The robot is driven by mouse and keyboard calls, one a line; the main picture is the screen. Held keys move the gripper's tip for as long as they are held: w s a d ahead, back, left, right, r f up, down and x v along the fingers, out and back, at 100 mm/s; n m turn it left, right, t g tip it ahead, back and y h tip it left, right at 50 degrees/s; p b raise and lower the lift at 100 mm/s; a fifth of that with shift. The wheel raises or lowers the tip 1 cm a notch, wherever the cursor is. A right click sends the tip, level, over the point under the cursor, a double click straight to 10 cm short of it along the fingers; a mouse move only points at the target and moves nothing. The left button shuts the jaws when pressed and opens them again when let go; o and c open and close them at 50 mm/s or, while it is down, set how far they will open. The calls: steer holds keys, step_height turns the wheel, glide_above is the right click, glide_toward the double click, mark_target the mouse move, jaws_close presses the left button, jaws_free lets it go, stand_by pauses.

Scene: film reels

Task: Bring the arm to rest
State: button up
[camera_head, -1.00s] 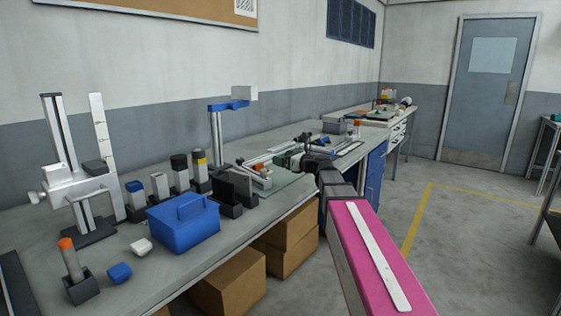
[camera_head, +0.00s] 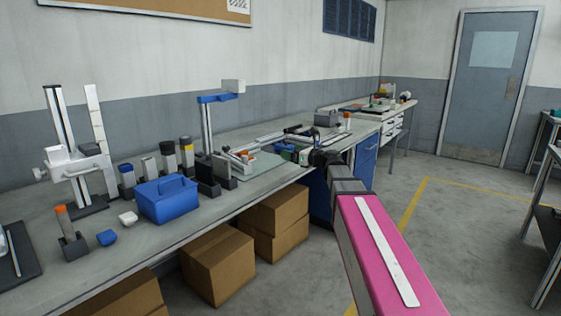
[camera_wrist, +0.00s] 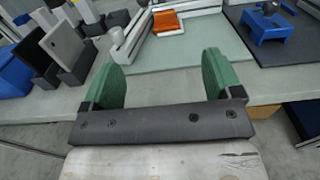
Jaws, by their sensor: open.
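My gripper (camera_wrist: 160,80) shows in the wrist view with its two green fingers wide apart and nothing between them. It is above the front edge of the long grey workbench (camera_head: 110,240). In the head view my gripper (camera_head: 301,153) is small and partly hidden by my own wrist, at the bench's front edge. My arm, with a pink link, reaches forward from the lower right. Beyond the fingers lie a pale green mat (camera_wrist: 190,55) and an orange block (camera_wrist: 168,22) at a metal rail.
A blue caddy (camera_head: 167,200), an orange-capped tube in a holder (camera_head: 70,235) and a metal stand (camera_head: 70,160) stand on the bench's left part. Cardboard boxes (camera_head: 217,262) sit below the bench. The floor (camera_head: 470,235) to the right is open.

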steer(key=s+d+f+n+g+h, duration=0.1)
steer(key=s+f+n+g+h, duration=0.35)
steer(key=f, duration=0.65)
steer(key=s+d+f+n+g+h, duration=0.1)
steer(key=s+d+f+n+h, duration=0.1)
steer(key=s+f+n, duration=0.75)
steer(key=s+d+f+n+g+h, duration=0.2)
steer(key=s+d+f+n+h, duration=0.2)
steer(key=f, duration=0.5)
steer(key=s+d+f+n+g+h, duration=0.3)
steer(key=s+d+f+n, duration=0.4)
steer(key=s+f, duration=0.1)
steer(key=shift+s+f+n+h, duration=0.25)
steer(key=shift+f+n+h, duration=0.1)
steer(key=shift+f, duration=0.25)
steer(key=shift+g, duration=0.25)
